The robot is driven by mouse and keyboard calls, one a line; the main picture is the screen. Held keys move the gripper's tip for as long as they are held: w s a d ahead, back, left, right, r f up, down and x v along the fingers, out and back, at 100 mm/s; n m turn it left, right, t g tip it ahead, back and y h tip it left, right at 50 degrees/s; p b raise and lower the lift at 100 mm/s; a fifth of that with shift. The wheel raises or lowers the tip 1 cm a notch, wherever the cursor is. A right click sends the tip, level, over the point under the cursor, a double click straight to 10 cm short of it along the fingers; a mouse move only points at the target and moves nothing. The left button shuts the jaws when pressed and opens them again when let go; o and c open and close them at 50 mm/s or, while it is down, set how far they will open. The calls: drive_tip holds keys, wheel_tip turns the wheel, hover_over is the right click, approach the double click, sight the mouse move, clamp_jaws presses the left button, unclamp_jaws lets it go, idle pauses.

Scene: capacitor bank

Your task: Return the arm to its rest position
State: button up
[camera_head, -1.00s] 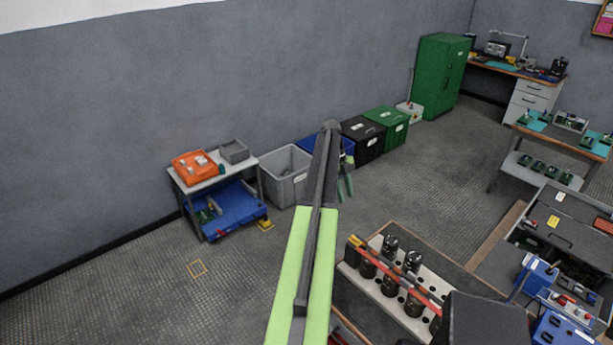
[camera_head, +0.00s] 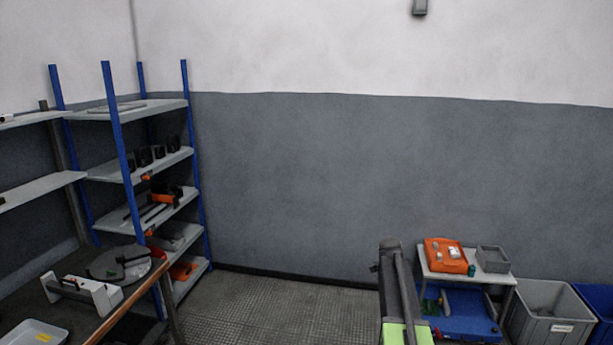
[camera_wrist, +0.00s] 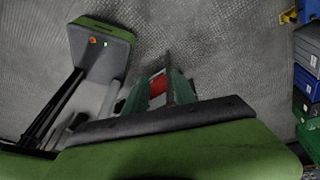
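My arm rises at the bottom right of the head view, a dark link with a light green section; the gripper end is hidden there. In the wrist view my gripper (camera_wrist: 158,92) shows as two teal-green fingers pointing up the picture, with some space between them. A small red patch (camera_wrist: 158,85) shows between the fingers; I cannot tell whether it is held or lies behind them. Beyond is patterned grey floor. The green and grey body with an orange and a green button at upper left looks like my own base.
A small cart (camera_head: 513,281) with an orange tray (camera_head: 446,257) and a grey bin (camera_head: 493,259) stands close right of my arm. A grey crate (camera_head: 548,318) is farther right. Shelving with blue posts (camera_head: 117,140) and a wood-edged table (camera_head: 140,297) are left. Floor between is clear.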

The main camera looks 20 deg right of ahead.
drive_tip(key=s+a+f+n+t, duration=0.1)
drive_tip(key=s+a+n, duration=0.1)
drive_tip(key=a+n, duration=1.2)
drive_tip(key=s+a+f+n+t+y+b, duration=0.1)
drive_tip(key=s+a+f+n+t, duration=0.1)
drive_tip(key=a+n, duration=1.3)
drive_tip(key=s+a, duration=0.1)
drive_tip(key=a, duration=0.5)
drive_tip(key=shift+b, duration=0.3)
